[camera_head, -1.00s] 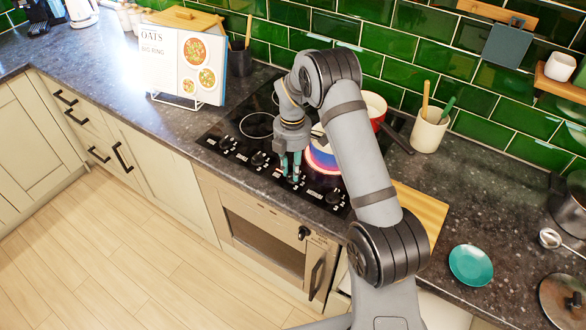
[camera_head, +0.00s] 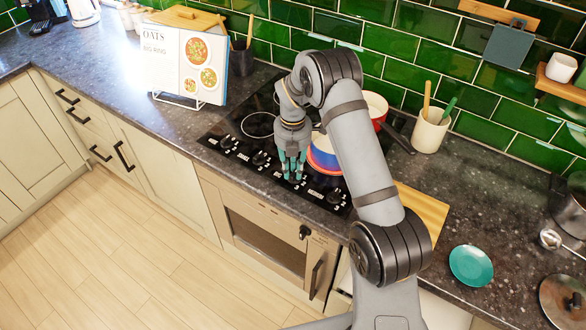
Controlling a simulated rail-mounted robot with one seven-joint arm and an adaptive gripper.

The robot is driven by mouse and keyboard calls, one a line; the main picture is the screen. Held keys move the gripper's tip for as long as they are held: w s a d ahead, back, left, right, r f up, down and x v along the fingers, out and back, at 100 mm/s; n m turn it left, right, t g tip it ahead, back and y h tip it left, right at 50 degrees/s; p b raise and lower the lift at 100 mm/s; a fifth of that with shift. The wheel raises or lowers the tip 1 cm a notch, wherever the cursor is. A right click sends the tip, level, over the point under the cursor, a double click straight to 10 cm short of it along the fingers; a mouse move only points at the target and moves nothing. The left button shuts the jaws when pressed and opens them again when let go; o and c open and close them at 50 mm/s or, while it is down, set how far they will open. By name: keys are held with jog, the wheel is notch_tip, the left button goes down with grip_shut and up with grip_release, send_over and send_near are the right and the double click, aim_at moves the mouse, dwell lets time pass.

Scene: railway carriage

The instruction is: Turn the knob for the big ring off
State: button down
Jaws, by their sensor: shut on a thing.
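The black hob (camera_head: 238,123) is set in the counter with a row of knobs along its front edge. My gripper (camera_head: 292,176) points down at the front edge, its teal fingertips shut on a knob that they mostly hide. Other knobs show to the left (camera_head: 258,159) and to the right (camera_head: 333,197). A ring outline (camera_head: 257,125) shows at the hob's left. A blue and cream pot (camera_head: 324,160) stands just behind my gripper, partly hidden by my arm. An orange-red edge shows around its base.
A red pan (camera_head: 376,105) with a dark handle stands behind my arm. A recipe book (camera_head: 187,65) on a stand is at the back left. A utensil pot (camera_head: 430,130), a wooden board (camera_head: 422,215) and a teal plate (camera_head: 471,265) are on the right.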

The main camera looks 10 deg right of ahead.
aim_at(293, 172)
dwell(0.3)
jog(key=c, duration=1.6)
grip_release()
jog(key=shift+o, duration=0.3)
jog(key=shift+r, duration=0.1)
notch_tip(293, 172, up, 12)
jog(key=shift+f, duration=0.2)
notch_tip(293, 172, down, 12)
jog(key=shift+r, duration=0.1)
